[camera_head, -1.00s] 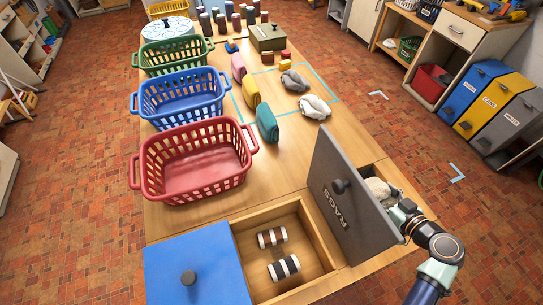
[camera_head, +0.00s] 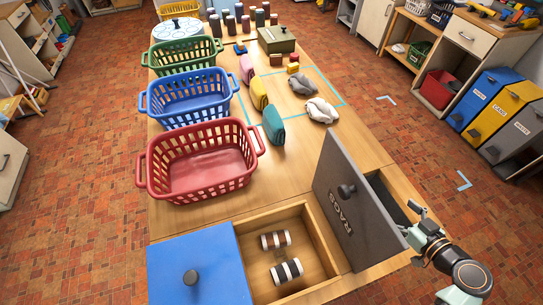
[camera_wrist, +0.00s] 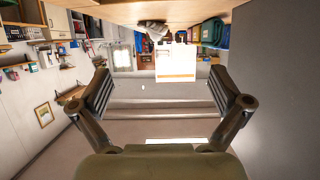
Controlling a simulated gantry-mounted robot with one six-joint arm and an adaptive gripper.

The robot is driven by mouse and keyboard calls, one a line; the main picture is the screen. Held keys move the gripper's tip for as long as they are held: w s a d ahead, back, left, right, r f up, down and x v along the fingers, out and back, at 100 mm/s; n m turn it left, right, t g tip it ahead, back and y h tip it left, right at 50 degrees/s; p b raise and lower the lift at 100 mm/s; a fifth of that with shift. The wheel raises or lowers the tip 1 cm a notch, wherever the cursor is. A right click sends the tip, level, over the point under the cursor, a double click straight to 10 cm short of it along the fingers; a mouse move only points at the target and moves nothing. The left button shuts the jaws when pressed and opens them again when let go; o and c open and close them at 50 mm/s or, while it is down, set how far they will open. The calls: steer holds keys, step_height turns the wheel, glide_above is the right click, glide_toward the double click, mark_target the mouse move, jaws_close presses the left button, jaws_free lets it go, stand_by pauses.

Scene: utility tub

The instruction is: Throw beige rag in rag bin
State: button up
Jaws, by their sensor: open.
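The rag bin (camera_head: 399,180) is the compartment at the right front of the table. Its grey lid (camera_head: 345,205), marked RAGS, stands tilted open on the bin's left side. My gripper (camera_head: 416,212) is at the bin's front right, beside the lid's right edge. In the wrist view its two fingers (camera_wrist: 160,97) are spread wide with nothing between them.
A compartment left of the lid holds two striped rolls (camera_head: 281,256). A blue lid (camera_head: 200,265) lies at front left. Red (camera_head: 200,165), blue (camera_head: 190,100) and green (camera_head: 185,57) baskets line the left edge. Folded cloths, such as the teal one (camera_head: 273,125), stand mid-table.

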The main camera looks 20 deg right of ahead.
steer(key=v, duration=0.7)
steer(key=shift+s, duration=0.15)
